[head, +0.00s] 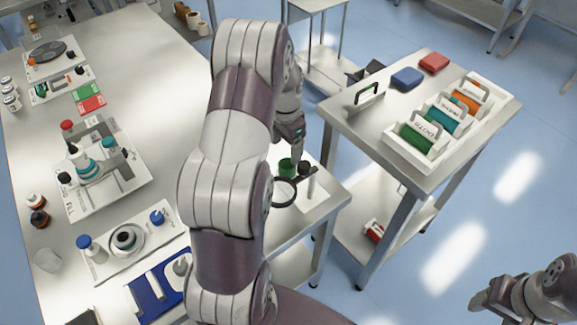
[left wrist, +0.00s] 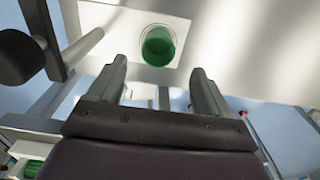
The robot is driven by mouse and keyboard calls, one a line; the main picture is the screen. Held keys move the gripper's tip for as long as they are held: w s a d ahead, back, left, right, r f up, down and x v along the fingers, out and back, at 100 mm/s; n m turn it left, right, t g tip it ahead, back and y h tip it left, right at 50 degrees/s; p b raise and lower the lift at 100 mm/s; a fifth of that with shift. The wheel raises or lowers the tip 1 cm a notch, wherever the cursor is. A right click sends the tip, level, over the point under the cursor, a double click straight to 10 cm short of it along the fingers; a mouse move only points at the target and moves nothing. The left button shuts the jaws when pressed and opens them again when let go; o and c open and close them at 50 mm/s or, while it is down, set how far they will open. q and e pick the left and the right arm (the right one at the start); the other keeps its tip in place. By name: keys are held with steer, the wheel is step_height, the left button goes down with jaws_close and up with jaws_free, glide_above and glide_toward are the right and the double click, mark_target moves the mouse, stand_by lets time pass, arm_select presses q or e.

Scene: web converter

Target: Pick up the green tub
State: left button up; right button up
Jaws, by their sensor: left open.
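The green tub (head: 287,168) stands on a white sheet on a small metal table, partly covered by my left arm in the head view. In the left wrist view the tub (left wrist: 158,46) is a round, clear-rimmed cup with green inside, just beyond my fingertips and between their lines. My left gripper (left wrist: 157,70) is open and empty, pointing at the tub. In the head view the left gripper (head: 297,155) hangs down close beside the tub; I cannot tell whether it touches. My right gripper (head: 480,300) is at the lower right, far from the tub, its jaws unclear.
A magnifier (head: 284,193) and a dark-headed post (head: 309,178) stand close to the tub; a dark knob (left wrist: 18,58) shows at the wrist view's left. A metal table (head: 375,120) with spool trays is to the right. The long bench (head: 160,60) at left is crowded.

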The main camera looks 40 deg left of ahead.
mark_target(287, 162)
arm_select(q)
step_height(287, 162, down, 7)
steer(key=shift+w+d+f+p, duration=0.1)
steer(key=shift+d+p, duration=0.05)
steer(key=shift+p, duration=0.2)
steer(key=c, duration=1.2)
